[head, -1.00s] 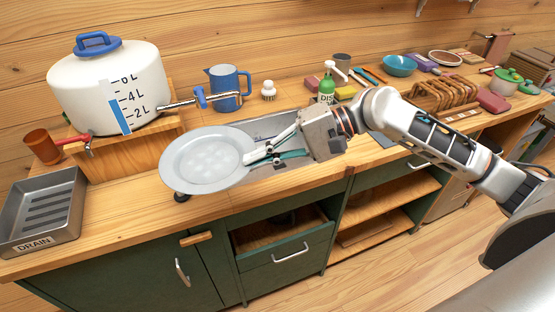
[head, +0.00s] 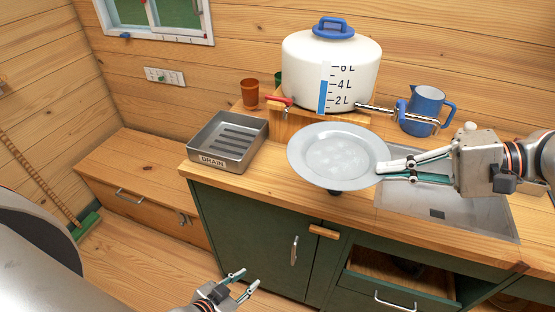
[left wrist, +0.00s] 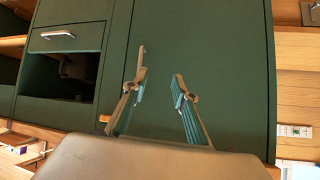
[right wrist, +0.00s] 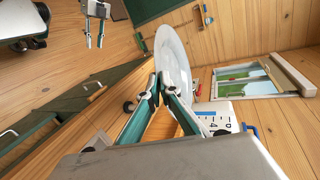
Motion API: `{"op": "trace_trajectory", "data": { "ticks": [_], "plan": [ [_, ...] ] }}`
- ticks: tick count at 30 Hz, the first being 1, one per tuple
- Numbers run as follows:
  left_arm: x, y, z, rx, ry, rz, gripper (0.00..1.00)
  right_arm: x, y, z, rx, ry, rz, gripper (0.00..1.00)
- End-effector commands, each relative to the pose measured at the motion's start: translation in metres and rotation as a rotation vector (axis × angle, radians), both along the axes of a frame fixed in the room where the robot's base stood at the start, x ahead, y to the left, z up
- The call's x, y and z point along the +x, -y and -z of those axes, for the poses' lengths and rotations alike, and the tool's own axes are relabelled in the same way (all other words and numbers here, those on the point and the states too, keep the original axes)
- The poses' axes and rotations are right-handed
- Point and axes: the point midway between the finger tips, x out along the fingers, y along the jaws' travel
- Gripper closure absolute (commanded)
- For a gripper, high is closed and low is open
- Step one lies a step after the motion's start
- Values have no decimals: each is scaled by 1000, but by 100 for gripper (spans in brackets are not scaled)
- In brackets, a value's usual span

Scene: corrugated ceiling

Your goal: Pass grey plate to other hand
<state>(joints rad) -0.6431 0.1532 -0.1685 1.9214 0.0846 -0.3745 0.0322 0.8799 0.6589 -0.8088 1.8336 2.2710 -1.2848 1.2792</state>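The grey plate (head: 335,157) is held up above the counter, left of the sink, in the head view. My right gripper (head: 384,173) is shut on the plate's right rim. In the right wrist view the plate (right wrist: 172,58) shows nearly edge-on between the fingertips (right wrist: 160,88). My left gripper (head: 243,282) is low in front of the green cabinet, below and left of the plate, with its fingers apart and nothing between them. The left wrist view shows its open fingers (left wrist: 160,84) facing the cabinet door.
The white water tank (head: 333,75) stands on a wooden stand behind the plate. A metal drain tray (head: 228,142) sits on the counter at left. The sink (head: 450,205) is under my right arm, a blue pitcher (head: 424,108) behind it. An open drawer (head: 400,275) juts out below.

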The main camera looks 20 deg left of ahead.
Motion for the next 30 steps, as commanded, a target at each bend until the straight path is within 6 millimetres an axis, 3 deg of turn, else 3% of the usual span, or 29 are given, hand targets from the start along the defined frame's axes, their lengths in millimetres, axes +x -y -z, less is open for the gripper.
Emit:
{"op": "trace_trajectory", "data": {
  "ticks": [5,15,22,30],
  "plan": [
    [39,-21,-41,-180,35,-46,72,0,0,-2,3,0,1,100],
    [105,-37,-161,-671,-5,-88,72,0,0,-2,4,0,2,100],
    [122,-27,-247,-969,-141,-75,72,0,0,-2,4,0,2,100],
    [111,-2,-343,-1245,-414,-75,72,0,0,-2,4,0,2,100]
  ]
}}
